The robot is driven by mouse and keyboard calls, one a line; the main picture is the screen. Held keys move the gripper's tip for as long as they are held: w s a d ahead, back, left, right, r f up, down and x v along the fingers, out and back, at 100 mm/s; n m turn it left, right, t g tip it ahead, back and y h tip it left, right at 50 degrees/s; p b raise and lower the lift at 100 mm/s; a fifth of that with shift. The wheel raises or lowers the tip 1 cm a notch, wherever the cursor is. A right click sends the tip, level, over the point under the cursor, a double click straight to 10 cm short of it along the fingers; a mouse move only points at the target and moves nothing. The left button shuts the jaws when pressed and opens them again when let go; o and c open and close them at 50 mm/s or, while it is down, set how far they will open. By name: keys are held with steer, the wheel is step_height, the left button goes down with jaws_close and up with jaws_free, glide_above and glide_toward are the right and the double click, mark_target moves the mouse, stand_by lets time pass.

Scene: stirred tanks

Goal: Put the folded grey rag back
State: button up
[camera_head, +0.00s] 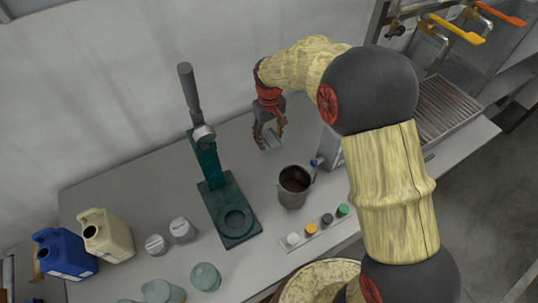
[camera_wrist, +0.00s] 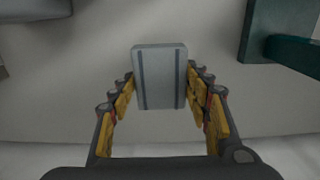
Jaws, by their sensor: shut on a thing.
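The folded grey rag (camera_wrist: 160,78) is a pale grey block with two darker stripes. My gripper (camera_wrist: 160,95) is shut on it, with the yellow-padded fingers along its left and right sides in the wrist view. In the head view my gripper (camera_head: 268,138) hangs over the back part of the worktop, and the rag (camera_head: 271,142) shows small between the fingertips. The rag appears to be held above the worktop. The fingers hide part of it in the head view.
A dark green lever press (camera_head: 212,180) stands left of my gripper. A grey jug (camera_head: 294,187) stands in front of it. A strip of coloured knobs (camera_head: 317,232), two jugs (camera_head: 106,235) and several jars stand on the worktop (camera_head: 150,200). A drip grate (camera_head: 447,108) lies right.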

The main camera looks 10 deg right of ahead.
mark_target(269, 157)
step_height(269, 157, down, 9)
steer(key=shift+s+f+b, duration=0.1)
steer(key=shift+f+b, duration=0.05)
steer(key=shift+b, duration=0.7)
steer(key=shift+f, duration=0.2)
steer(key=o, duration=1.1)
steer(key=shift+r, duration=0.1)
